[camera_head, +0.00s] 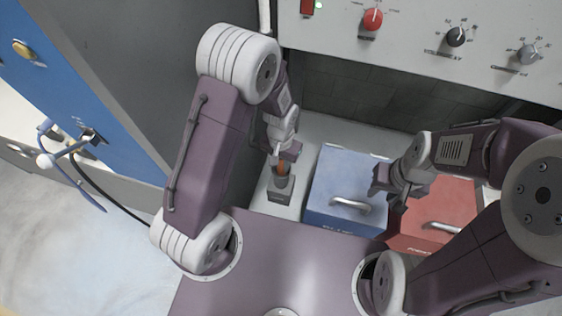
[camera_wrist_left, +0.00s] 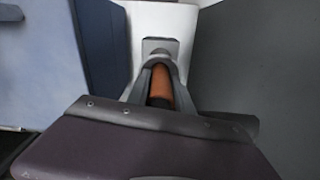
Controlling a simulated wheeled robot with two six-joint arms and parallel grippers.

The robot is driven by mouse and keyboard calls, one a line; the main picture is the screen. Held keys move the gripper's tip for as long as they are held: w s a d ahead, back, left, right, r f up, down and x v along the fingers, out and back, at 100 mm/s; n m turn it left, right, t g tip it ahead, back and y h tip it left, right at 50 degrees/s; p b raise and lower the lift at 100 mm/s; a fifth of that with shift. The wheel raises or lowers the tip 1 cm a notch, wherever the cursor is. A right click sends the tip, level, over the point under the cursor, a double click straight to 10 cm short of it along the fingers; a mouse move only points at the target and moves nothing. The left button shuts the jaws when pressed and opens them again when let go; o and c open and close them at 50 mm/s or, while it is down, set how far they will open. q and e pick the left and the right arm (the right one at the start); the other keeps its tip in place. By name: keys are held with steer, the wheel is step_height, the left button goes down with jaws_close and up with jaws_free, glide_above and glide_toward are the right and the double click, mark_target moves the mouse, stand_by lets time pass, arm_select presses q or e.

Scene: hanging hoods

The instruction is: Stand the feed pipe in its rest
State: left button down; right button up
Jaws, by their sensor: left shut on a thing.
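The feed pipe appears as a short orange-brown piece (camera_head: 281,168) below my left gripper (camera_head: 284,152). In the left wrist view the pipe (camera_wrist_left: 160,84) lies between the two grey fingers of my left gripper (camera_wrist_left: 158,75), which is shut on it. A small dark grey rest (camera_head: 280,190) with a cup-like top stands on the pale worktop directly below the pipe. The pipe's lower end looks to be at or inside the cup; how deep it sits is hidden. My right gripper (camera_head: 388,186) hangs over the boxes, and its finger gap is not clear.
A blue box (camera_head: 345,178) with a metal handle stands right of the rest, and a red box (camera_head: 446,205) beyond it. A panel with knobs (camera_head: 420,40) is above. A grey wall (camera_head: 140,80) stands close on the left.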

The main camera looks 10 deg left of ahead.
arm_select(q)
steer(key=c, duration=1.1)
jaws_free()
steer(key=shift+o, duration=0.2)
step_height(320, 180, up, 9)
steer(key=shift+r+p, duration=0.1)
steer(key=shift+p, duration=0.45)
steer(key=s+a+r+n+t, duration=0.1)
steer(key=s+a+r+n, duration=0.1)
steer(key=s+a, duration=0.5)
steer(key=shift+s+a+r+n, duration=0.15)
steer(key=shift+s+r+n, duration=0.15)
steer(key=shift+s+r, duration=0.3)
